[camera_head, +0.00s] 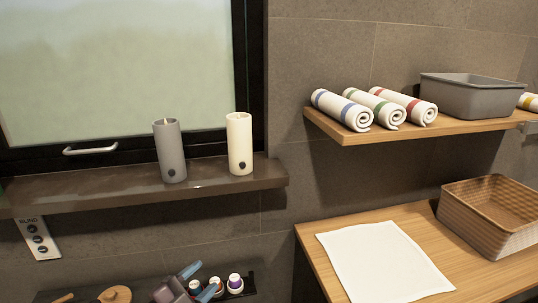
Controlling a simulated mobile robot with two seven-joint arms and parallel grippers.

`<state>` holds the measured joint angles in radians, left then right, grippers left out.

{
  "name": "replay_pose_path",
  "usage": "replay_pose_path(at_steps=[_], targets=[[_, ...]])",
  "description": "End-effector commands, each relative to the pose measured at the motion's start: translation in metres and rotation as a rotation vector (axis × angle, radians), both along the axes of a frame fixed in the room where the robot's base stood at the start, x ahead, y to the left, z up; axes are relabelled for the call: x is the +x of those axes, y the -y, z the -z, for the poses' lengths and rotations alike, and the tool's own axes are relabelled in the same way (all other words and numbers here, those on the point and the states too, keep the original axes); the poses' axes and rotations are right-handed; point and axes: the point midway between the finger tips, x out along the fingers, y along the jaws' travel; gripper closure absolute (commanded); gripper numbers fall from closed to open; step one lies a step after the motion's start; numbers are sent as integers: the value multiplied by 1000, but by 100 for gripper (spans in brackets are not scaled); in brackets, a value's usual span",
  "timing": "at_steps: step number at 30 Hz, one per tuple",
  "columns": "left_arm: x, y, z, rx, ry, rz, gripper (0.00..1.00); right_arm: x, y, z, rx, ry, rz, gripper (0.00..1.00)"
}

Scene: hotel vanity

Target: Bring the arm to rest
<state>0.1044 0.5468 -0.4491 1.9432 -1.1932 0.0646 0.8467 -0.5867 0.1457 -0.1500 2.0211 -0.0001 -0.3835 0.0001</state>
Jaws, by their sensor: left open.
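My left gripper (199,281) shows at the bottom edge, left of centre. Its two blue-grey fingertips are apart with nothing seen between them. It is in front of a low dark shelf (249,279), close to small bottles with purple and red markings (235,284). I cannot tell whether it touches them. Most of my left arm is below the picture. My right gripper is not in view.
A grey candle (171,152) and a cream candle (239,144) stand on the window ledge (100,194). Rolled towels (343,108) and a grey bin (472,97) are on the upper right shelf. Below are a white cloth (382,262) and a woven basket (490,217).

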Motion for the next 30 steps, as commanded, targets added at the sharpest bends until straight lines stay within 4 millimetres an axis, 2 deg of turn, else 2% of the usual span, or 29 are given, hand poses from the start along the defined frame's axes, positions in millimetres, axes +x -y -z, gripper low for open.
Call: replay_pose_path(at_steps=[3,7,11,15,19,24,30], targets=[[-9,-29,-5,-138,-51,-223,48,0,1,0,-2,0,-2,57],[-24,-66,3,-242,-156,-467,48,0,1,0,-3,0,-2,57],[-50,-101,23,-308,-316,-695,48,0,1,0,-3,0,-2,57],[-91,-131,52,-340,-539,-904,48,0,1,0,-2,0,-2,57],[-140,-146,79,-337,-785,-1045,48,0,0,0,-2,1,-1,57],[-195,-150,100,-310,-1058,-1126,48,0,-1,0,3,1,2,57],[-238,-145,109,-279,-1265,-1142,48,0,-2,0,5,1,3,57]])
